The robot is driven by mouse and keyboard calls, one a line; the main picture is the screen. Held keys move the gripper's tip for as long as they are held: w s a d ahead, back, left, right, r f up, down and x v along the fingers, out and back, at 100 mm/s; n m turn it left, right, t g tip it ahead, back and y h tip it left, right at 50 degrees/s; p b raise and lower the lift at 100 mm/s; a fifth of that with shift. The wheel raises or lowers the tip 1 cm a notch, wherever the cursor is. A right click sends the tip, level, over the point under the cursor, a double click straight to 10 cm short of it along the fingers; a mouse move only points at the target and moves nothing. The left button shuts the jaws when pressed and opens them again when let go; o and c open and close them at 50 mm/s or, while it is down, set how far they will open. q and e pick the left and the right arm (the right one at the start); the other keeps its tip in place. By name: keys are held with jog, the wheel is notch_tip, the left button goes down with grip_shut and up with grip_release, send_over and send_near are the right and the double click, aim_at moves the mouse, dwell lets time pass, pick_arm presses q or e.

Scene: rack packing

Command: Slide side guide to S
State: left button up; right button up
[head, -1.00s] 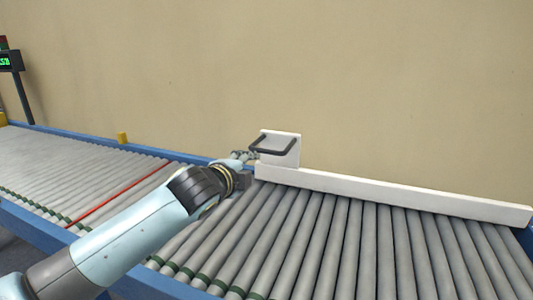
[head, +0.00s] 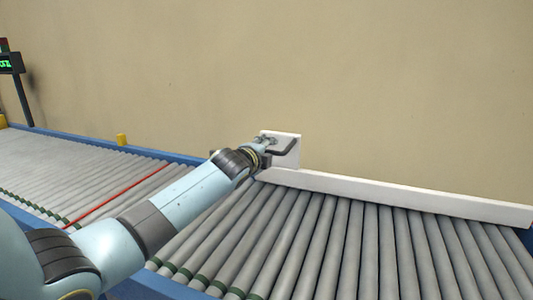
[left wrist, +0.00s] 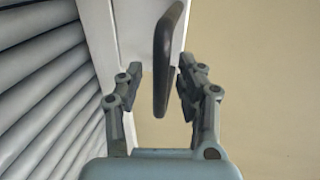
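The side guide (head: 400,196) is a long white bar along the far side of the roller conveyor, with an upright white plate at its left end. A dark handle (head: 286,149) sticks out from that plate; it also shows in the left wrist view (left wrist: 163,60). My left gripper (head: 267,141) is at the handle's left part. In the left wrist view my left gripper (left wrist: 157,88) is open, its fingers on either side of the handle with gaps between. My right gripper is not in view. I see no S mark.
The grey rollers (head: 340,250) in front of the guide are clear. A red line (head: 118,194) crosses the conveyor at left.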

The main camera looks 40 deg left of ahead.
pick_arm(q)
grip_shut()
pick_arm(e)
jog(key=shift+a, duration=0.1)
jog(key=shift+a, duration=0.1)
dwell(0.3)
